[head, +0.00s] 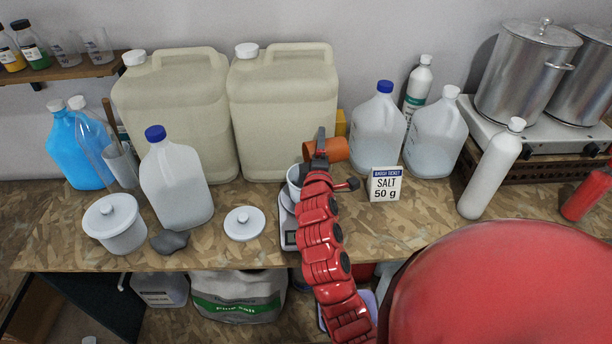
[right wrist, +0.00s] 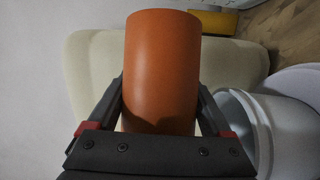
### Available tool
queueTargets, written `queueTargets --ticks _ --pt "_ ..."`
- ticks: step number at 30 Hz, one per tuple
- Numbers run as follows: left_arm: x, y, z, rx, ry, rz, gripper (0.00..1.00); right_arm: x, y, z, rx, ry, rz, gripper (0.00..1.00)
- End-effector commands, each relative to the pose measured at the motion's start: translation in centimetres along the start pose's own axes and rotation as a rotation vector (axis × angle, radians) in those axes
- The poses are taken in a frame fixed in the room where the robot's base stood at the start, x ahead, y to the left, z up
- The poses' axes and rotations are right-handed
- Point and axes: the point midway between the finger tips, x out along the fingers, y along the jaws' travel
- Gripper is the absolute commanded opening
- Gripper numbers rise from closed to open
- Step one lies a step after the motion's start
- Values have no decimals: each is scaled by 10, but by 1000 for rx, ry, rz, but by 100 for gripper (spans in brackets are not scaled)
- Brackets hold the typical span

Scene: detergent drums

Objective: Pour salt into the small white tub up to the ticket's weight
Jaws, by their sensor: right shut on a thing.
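My right gripper (head: 320,148) is shut on an orange cup (head: 340,149), which lies tilted almost on its side in the head view. The cup (right wrist: 162,70) fills the space between the fingers in the right wrist view. The small white tub (head: 293,180) stands on the scale (head: 287,222) just below and left of the cup, partly hidden by my arm. The scale's display is too small to read. The ticket (head: 385,184) right of the arm reads "SALT 50 g". No falling salt shows, and the cup's contents are hidden. My left gripper is out of view.
A white lid (head: 244,223) lies left of the scale. A lidded white tub (head: 114,224), a dark grey lump (head: 168,242) and a blue-capped jug (head: 175,185) stand further left. Large beige drums (head: 285,115) are behind. A "Fine Salt" sack (head: 236,298) is below the counter.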

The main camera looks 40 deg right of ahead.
Motion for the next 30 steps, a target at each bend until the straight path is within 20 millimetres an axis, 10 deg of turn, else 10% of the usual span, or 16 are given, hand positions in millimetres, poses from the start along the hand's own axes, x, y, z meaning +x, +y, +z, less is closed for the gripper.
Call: queueTargets --ticks 30 --pt "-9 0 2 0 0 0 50 -2 4 -4 -101 0 42 22"
